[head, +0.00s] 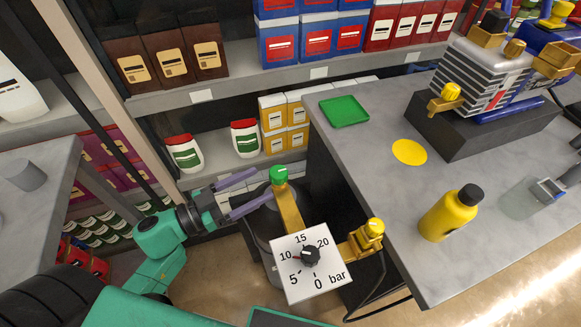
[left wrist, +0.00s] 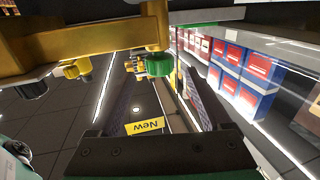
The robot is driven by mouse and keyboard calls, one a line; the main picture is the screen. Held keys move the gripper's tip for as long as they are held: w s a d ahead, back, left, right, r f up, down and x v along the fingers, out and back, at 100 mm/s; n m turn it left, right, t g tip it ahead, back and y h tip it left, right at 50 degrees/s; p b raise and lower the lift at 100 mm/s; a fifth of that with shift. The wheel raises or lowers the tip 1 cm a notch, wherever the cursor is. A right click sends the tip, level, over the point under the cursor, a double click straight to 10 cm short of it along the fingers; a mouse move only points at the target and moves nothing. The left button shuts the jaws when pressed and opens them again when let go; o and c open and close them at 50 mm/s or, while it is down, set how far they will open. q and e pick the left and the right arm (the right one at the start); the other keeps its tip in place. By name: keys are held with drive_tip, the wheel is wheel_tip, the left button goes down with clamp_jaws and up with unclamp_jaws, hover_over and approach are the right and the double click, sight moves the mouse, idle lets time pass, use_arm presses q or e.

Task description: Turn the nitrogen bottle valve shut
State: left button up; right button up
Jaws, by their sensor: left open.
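The nitrogen bottle valve has a green knob (head: 279,174) on top of a brass stem (head: 289,208). The dark bottle (head: 262,224) stands below it, partly hidden by the gauge and my gripper. My left gripper (head: 264,182) is open, with its two fingers pointing at the knob from the left. In the left wrist view, the green knob (left wrist: 159,64) shows ahead between the fingers, near their tips. I cannot tell whether either finger touches it. My right gripper is not in view.
A square pressure gauge (head: 306,266) marked in bar sits in front of the bottle, with a brass fitting (head: 367,238) to its right. The grey bench (head: 385,180) to the right holds a pump (head: 485,85), a green tray (head: 344,111) and a yellow bottle (head: 449,213). Stocked shelves stand behind.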

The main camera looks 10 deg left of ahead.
sight(279, 175)
use_arm(q)
drive_tip(key=x, duration=1)
drive_tip(key=shift+p, duration=0.45)
drive_tip(key=shift+s, duration=0.1)
clamp_jaws()
